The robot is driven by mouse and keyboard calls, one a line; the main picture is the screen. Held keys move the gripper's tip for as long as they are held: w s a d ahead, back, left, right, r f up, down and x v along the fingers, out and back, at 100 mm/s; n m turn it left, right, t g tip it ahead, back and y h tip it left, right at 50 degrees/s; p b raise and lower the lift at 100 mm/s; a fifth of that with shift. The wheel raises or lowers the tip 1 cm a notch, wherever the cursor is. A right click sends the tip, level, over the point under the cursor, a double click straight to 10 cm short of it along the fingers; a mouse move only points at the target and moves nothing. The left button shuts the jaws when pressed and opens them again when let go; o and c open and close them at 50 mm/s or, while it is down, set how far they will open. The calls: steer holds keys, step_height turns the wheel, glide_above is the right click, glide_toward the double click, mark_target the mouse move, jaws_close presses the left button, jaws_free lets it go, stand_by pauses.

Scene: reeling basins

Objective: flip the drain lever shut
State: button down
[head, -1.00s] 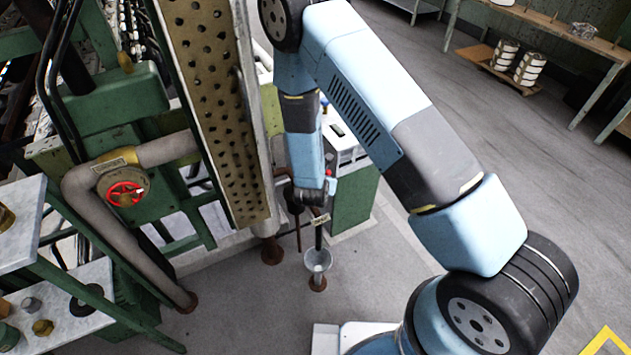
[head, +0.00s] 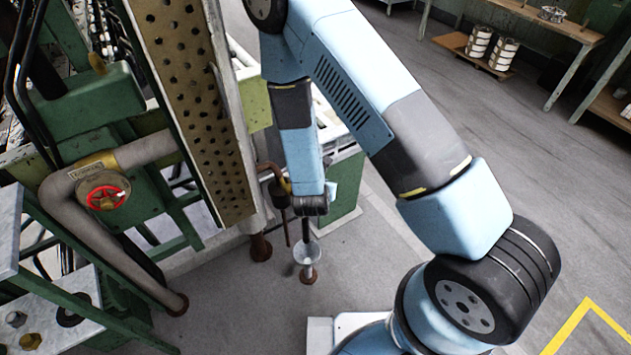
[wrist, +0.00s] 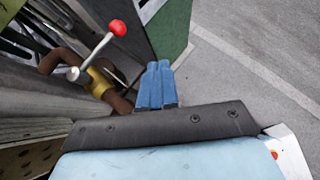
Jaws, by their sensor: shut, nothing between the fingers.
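The drain lever (wrist: 95,52) shows in the wrist view as a thin metal rod with a red ball knob (wrist: 118,27). It slants up and right from its pivot on a brass valve (wrist: 101,82) on a rusty brown pipe. My gripper (wrist: 158,68) has its blue fingers together and empty. In the wrist view they are right of the valve and below right of the knob, apart from both. In the head view the brass valve (head: 285,186) peeks out left of my forearm. The lever and my fingertips cannot be made out there.
A funnel-topped drain (head: 307,254) stands on the floor below my wrist. The perforated basin side (head: 190,90) and a pipe with a red handwheel (head: 103,197) are to the left. A green cabinet (head: 345,190) stands behind my forearm.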

steer(key=shift+s+d+r, duration=0.45)
steer(key=shift+s+r, duration=0.25)
steer(key=shift+s+d+r, duration=0.4)
steer(key=shift+s+r, duration=0.3)
steer(key=w+d+r+m+g+h, duration=0.1)
steer(key=d+r+m+g+h, duration=0.25)
steer(key=d+r+m, duration=0.85)
steer(key=d+r+m+g+h, duration=0.2)
steer(key=d+r+m+h, duration=0.5)
steer(key=r, duration=0.9)
steer(key=s+d+r+m+g+y, duration=0.3)
steer(key=s+d+r+m+y, duration=0.3)
steer(key=s+r, duration=0.3)
steer(key=s+a+r+m+t+y, duration=0.4)
steer(key=s+r+m, duration=0.4)
steer(key=r, duration=0.3)
steer(key=shift+s+a+m+y, duration=0.25)
steer(key=shift+a+m+y, duration=0.25)
steer(key=shift+y, duration=0.75)
steer(key=shift+a+f, duration=0.1)
